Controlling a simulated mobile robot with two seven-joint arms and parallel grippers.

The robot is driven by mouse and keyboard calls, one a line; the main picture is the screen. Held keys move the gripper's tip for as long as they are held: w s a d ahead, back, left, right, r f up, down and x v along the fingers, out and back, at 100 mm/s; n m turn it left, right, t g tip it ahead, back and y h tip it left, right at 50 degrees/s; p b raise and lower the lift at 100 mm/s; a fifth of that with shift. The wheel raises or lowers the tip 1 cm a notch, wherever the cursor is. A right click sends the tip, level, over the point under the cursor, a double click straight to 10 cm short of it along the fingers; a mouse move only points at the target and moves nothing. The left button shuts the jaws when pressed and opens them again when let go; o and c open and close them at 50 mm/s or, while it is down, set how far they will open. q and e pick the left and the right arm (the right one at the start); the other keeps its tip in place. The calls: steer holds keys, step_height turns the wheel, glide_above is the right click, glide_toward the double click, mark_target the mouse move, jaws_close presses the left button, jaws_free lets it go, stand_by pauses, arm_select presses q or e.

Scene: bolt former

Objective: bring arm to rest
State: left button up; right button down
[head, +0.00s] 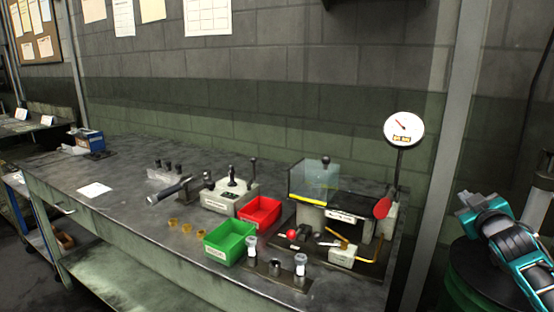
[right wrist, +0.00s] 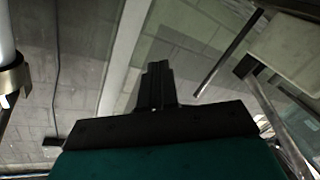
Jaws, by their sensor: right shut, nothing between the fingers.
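My right arm, teal and black, comes in from the right edge of the head view. Its gripper (head: 468,200) is raised to the right of the bench (head: 130,225), apart from everything on it. In the right wrist view its fingers (right wrist: 157,82) are together, with nothing between them. My left arm and gripper do not show in either view.
The bench holds a green bin (head: 230,242), a red bin (head: 260,212), a guarded press fixture (head: 318,182) and a round dial gauge (head: 404,129) on a post. A dark green drum (head: 462,285) stands below my right arm. A grey post (head: 448,130) rises behind.

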steer(key=s+a+f+g+y, duration=0.25)
steer(key=s+a+f, duration=0.25)
steer(key=a+f, duration=0.7)
steer(key=s+a+f+g+y, duration=0.2)
steer(key=s+a+f+y, duration=0.2)
steer(key=s+a+f, duration=0.95)
arm_select(q)
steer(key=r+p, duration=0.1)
steer(key=p, duration=0.1)
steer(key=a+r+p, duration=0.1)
steer(key=p, duration=0.1)
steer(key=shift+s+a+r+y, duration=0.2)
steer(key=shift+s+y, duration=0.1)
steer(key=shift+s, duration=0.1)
arm_select(e)
steer(key=s+a+m+g, duration=0.1)
steer(key=s+a, duration=0.3)
steer(key=s, duration=1)
steer(key=shift+s+a+f+m, duration=0.2)
steer(key=shift+s+f+m, duration=0.1)
steer(key=shift+s+f, duration=0.05)
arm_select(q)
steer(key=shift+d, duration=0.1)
arm_select(e)
steer(key=shift+g, duration=0.25)
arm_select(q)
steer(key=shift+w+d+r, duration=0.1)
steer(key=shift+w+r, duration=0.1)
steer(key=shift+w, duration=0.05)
